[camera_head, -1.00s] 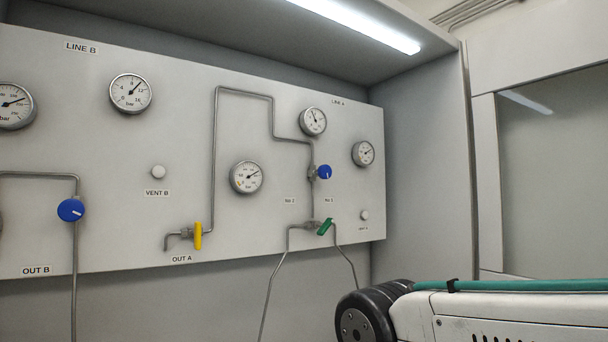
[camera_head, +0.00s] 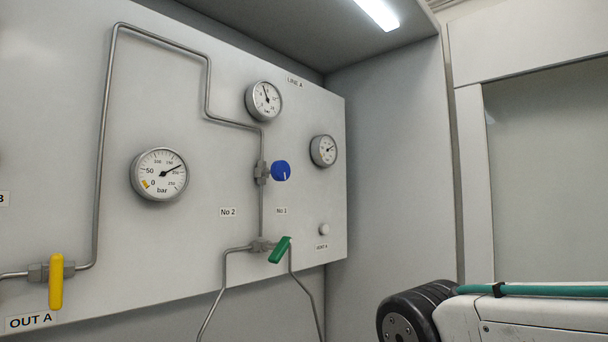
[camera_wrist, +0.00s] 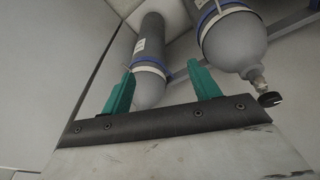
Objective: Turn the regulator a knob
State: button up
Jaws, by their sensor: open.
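The regulator A knob is the blue round knob (camera_head: 281,171) on the LINE A pipe, with a white mark on its face. It sits below a round gauge (camera_head: 264,100) and above a green valve handle (camera_head: 280,250). My gripper (camera_wrist: 160,88) shows in the wrist view with two green fingers wide apart and nothing between them. It points at grey cylinders, away from the knob. In the head view only my arm shows at the lower right, apart from the panel; my gripper is out of that view.
A yellow OUT A handle (camera_head: 56,282) sticks out at the lower left of the panel (camera_head: 190,95). A cabinet side wall (camera_head: 395,150) stands right of the panel. The wrist view shows grey cylinders (camera_wrist: 232,40) with blue bands and a small black knob (camera_wrist: 270,99).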

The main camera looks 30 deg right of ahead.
aim_at(284, 170)
jog(key=w+d+r+t+h, duration=0.3)
jog(key=w+d+r+t, duration=0.25)
jog(key=w+r, duration=0.45)
jog(key=w+d+r+t+h, duration=0.2)
jog(key=w+d+r+t, duration=0.35)
jog(key=r, duration=0.75)
jog(key=w+a+r+n+t+y, duration=0.3)
jog(key=w+r+n, duration=0.1)
jog(key=r, duration=0.3)
jog(key=w+a+r+n+t+y, duration=0.3)
jog(key=a+r, duration=0.1)
jog(key=r, duration=0.3)
jog(key=w+a+n+g+y, duration=0.1)
jog(key=w+a+n+y, duration=0.1)
jog(key=w+a+r+n+g+y, duration=0.1)
jog(key=w+a+y, duration=0.1)
jog(key=a, duration=0.1)
jog(key=w+a+n+y, duration=0.2)
jog(key=w, duration=0.1)
jog(key=shift+a+r+n+g+y, duration=0.3)
jog(key=shift+a+r+g, duration=0.05)
jog(key=shift+a+g, duration=0.05)
jog(key=c, duration=1)
